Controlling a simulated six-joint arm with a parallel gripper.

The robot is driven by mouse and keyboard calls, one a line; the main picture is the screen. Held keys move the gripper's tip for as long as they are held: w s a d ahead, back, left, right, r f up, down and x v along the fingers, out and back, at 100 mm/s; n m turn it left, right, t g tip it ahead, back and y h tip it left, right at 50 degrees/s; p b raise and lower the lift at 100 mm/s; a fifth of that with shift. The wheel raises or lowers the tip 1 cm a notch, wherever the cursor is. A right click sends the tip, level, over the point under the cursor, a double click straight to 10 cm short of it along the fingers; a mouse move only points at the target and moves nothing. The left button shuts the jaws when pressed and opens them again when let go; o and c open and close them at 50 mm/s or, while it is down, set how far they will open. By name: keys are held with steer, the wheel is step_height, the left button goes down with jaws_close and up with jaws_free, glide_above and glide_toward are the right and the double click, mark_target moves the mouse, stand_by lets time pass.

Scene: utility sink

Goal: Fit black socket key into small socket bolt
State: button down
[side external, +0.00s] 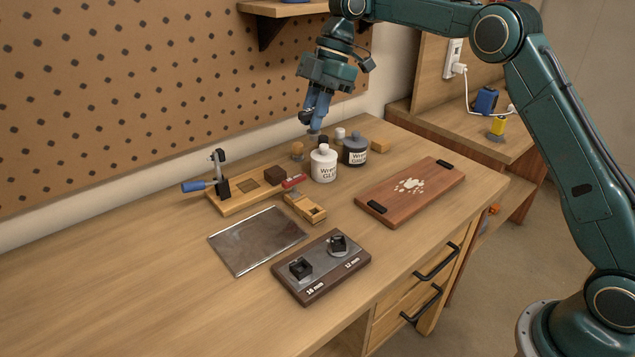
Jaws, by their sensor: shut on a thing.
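A dark wooden block with a metal plate (320,262) lies at the front of the bench. Its left black-topped fitting (300,268) stands by the "16 mm" label, and a smaller one, the small socket bolt (338,243), stands by "12 mm". My gripper (314,126) is high at the back, pointing down behind the white glue bottle, well away from the block. It is shut on a small dark-grey piece (314,131), only partly visible between the fingertips. I cannot tell whether this is the black socket key.
A white glue bottle (324,164) and a dark glue jar (355,151) stand below and right of my gripper. A toggle clamp fixture (228,190), metal sheet (257,240), small wooden clamp piece (306,207) and brown board (410,192) lie around. The front left bench is clear.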

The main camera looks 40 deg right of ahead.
steer(key=shift+a+f, duration=0.1)
steer(key=shift+s+a+f+n, duration=0.3)
steer(key=shift+s+f+n, duration=0.05)
steer(key=shift+n, duration=0.15)
steer(key=s+a+f+n+g+h, duration=0.2)
steer(key=s+f+n+g, duration=0.1)
steer(key=s+f+n, duration=0.5)
steer(key=shift+s+a+f+n+g, duration=0.2)
steer(key=shift+s+a+n+g, duration=0.2)
steer(key=shift+s+n, duration=1.05)
steer(key=shift+s+f, duration=0.15)
steer(key=shift+f, duration=0.1)
steer(key=shift+f, duration=2.65)
steer(key=shift+f, duration=1.45)
steer(key=c, duration=1.3)
jaws_free()
